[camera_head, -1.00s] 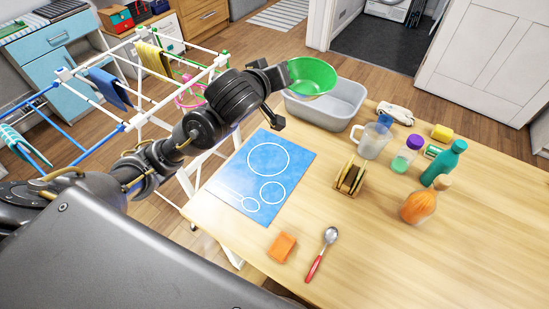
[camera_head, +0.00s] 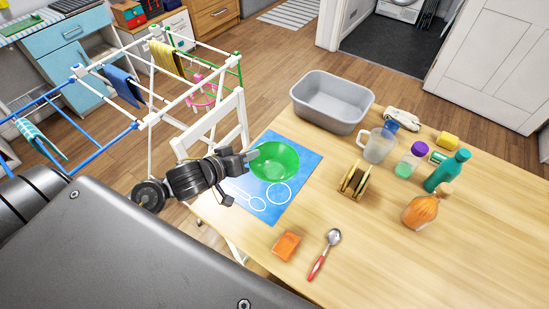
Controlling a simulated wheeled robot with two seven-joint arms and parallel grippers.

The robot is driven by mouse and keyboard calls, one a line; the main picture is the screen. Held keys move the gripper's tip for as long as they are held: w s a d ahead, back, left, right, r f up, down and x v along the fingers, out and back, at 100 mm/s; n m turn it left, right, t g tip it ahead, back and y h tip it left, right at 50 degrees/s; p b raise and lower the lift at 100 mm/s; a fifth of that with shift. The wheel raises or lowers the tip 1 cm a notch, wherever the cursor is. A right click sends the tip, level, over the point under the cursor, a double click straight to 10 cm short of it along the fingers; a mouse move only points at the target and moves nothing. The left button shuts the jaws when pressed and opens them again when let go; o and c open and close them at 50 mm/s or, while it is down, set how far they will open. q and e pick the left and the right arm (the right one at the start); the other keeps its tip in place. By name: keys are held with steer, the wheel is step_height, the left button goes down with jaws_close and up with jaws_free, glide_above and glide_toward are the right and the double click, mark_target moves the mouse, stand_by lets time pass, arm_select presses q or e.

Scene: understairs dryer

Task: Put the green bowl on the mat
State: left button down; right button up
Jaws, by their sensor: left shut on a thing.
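The green bowl (camera_head: 275,163) is upright over the upper part of the blue mat (camera_head: 287,207), covering its large white circle. I cannot tell whether the bowl touches the mat or is slightly above it. My left gripper (camera_head: 246,160) is shut on the bowl's left rim. The mat lies flat at the table's left edge, with its smaller white circle outlines showing below the bowl. My right gripper is not in view.
A grey tub (camera_head: 331,103) stands behind the mat. A sponge holder (camera_head: 355,181), clear jug (camera_head: 379,146), orange bottle (camera_head: 421,210) and teal bottle (camera_head: 447,172) stand to the right. An orange sponge (camera_head: 286,246) and red-handled spoon (camera_head: 324,254) lie in front. A drying rack (camera_head: 150,118) is left.

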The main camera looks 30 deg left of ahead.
arm_select(q)
steer(key=w+a+f, duration=0.2)
steer(key=w+f, duration=0.2)
steer(key=w, duration=0.2)
steer(key=w+a+f+p, duration=0.1)
steer(key=w+a+f, duration=0.2)
steer(key=w+f, duration=0.2)
steer(key=shift+w+a+f, duration=0.2)
steer(key=shift+w+a, duration=0.15)
steer(key=shift+w, duration=0.4)
steer(key=shift+w+f+p, duration=0.15)
steer(key=shift+f+p, duration=0.35)
steer(key=shift+f, duration=1.25)
steer(key=c, duration=1.5)
jaws_free()
steer(key=shift+a, duration=0.1)
steer(key=v, duration=1.2)
steer(key=shift+b, duration=0.4)
